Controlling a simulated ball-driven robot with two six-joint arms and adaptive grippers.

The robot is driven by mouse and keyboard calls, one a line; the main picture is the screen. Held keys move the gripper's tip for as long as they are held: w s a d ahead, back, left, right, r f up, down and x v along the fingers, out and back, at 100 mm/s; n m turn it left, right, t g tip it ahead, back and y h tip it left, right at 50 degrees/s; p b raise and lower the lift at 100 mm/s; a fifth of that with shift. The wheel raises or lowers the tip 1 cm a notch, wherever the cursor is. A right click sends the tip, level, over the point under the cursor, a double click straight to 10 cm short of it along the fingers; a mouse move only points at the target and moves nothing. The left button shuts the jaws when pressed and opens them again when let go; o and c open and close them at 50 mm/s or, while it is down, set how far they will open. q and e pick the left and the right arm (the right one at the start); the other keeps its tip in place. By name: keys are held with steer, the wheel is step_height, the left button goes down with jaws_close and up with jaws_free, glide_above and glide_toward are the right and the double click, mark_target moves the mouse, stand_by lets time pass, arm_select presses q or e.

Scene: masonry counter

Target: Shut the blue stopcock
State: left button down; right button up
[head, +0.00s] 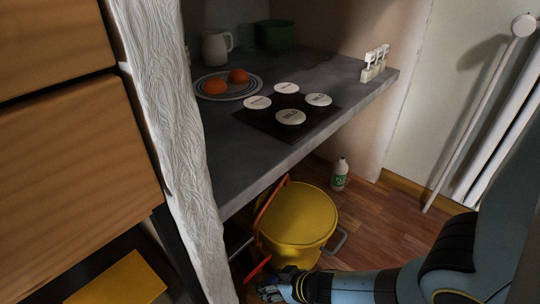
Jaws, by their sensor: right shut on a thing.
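My right gripper (270,291) reaches in from the lower right, low in front of the yellow bucket at the bottom of the head view. It is shut on a small bluish part, which seems to be the blue stopcock; the fingers and the dim light hide most of it, so I cannot tell how its handle is turned. A red lever (257,268) sits just above and left of the fingertips. My left gripper is not in view.
A yellow lidded bucket (297,212) stands under the grey counter (235,150), close to my right gripper. A white bottle (340,174) stands behind it. Plates (229,75) and a dark board with round discs lie on the counter. A rough white post (170,130) rises at left.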

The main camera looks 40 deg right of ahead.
steer(key=shift+y, duration=0.6)
steer(key=shift+d+f+m+y, duration=0.1)
steer(key=shift+m+y, duration=0.2)
steer(key=shift+m, duration=0.1)
steer(key=shift+s+f+m+y+b, duration=0.1)
steer(key=shift+m+y+b, duration=0.4)
steer(key=shift+y+b, duration=0.35)
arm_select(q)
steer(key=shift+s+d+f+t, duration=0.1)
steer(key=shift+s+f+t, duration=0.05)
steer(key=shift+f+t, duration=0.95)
arm_select(e)
steer(key=shift+m+y, duration=0.3)
steer(key=shift+y, duration=0.25)
steer(key=o, duration=1.2)
